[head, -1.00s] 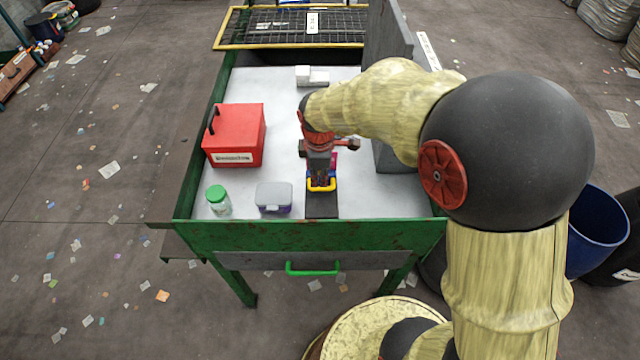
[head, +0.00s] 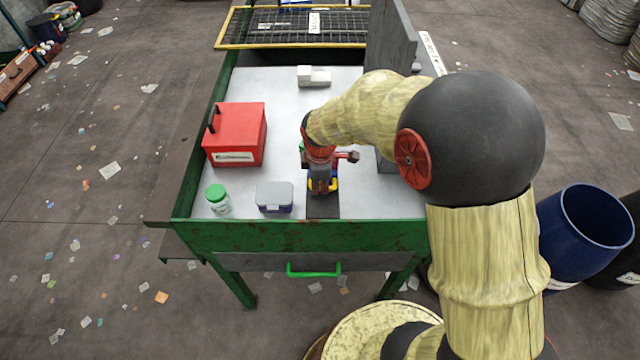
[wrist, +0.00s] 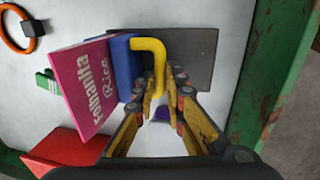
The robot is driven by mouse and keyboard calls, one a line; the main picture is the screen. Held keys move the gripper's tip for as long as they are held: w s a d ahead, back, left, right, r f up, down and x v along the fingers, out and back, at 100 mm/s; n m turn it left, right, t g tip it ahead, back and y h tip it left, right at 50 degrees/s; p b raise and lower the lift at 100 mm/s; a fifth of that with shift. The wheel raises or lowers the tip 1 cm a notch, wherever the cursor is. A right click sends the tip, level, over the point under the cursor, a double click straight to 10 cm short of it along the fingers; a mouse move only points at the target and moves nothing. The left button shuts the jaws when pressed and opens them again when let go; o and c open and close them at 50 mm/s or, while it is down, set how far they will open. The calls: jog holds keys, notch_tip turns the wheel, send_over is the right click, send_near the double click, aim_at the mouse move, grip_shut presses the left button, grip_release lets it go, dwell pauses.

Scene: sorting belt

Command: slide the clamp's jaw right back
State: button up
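The clamp stands on a dark base plate (wrist: 200,48) near the table's front edge; the plate also shows in the head view (head: 323,207). Its blue jaw (wrist: 122,62) carries a bent yellow handle (wrist: 150,45). A pink rice box (wrist: 85,85) stands against the jaw's left side in the wrist view. My gripper (wrist: 165,90) is open, its fingers on either side of the handle's lower end with a gap still showing; contact cannot be told. In the head view my gripper (head: 322,190) hides most of the clamp, with yellow showing beside it.
A red box (head: 234,135) stands to the left. A green-lidded jar (head: 217,200) and a grey-lidded purple box (head: 274,197) stand left of the clamp. A white block (head: 313,76) lies at the back. A grey upright panel (head: 393,60) stands right. Green rims (head: 300,235) border the table.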

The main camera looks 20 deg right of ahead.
grip_shut()
dwell(0.3)
jog(key=s, duration=0.2)
jog(key=s+a+p, duration=0.1)
jog(key=s, duration=0.2)
jog(key=s+a+p, duration=0.1)
jog(key=s, duration=0.1)
jog(key=shift+s+a, duration=0.25)
jog(key=shift+o, duration=1.7)
grip_release()
jog(key=shift+s, duration=0.15)
